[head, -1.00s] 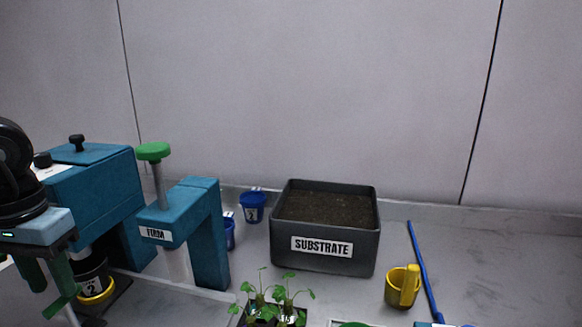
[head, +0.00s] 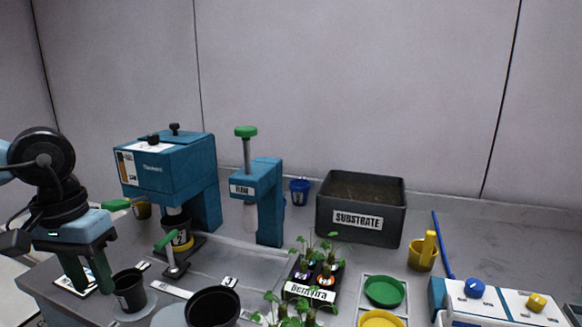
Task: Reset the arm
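My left gripper (head: 88,278) is at the left in the head view. Its two dark green fingers point down and stand apart, with nothing seen between them. They hang near the front left part of the grey table (head: 255,270). A black pot (head: 130,290) stands just right of the fingers; I cannot tell the exact gap in depth. My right arm and gripper do not show.
A teal machine (head: 165,170) and a teal press (head: 268,200) with a green knob stand behind. The substrate box (head: 361,238), potted seedlings, green dish (head: 384,290), yellow cup (head: 422,258) and blue-and-white boxes (head: 480,298) fill the right side.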

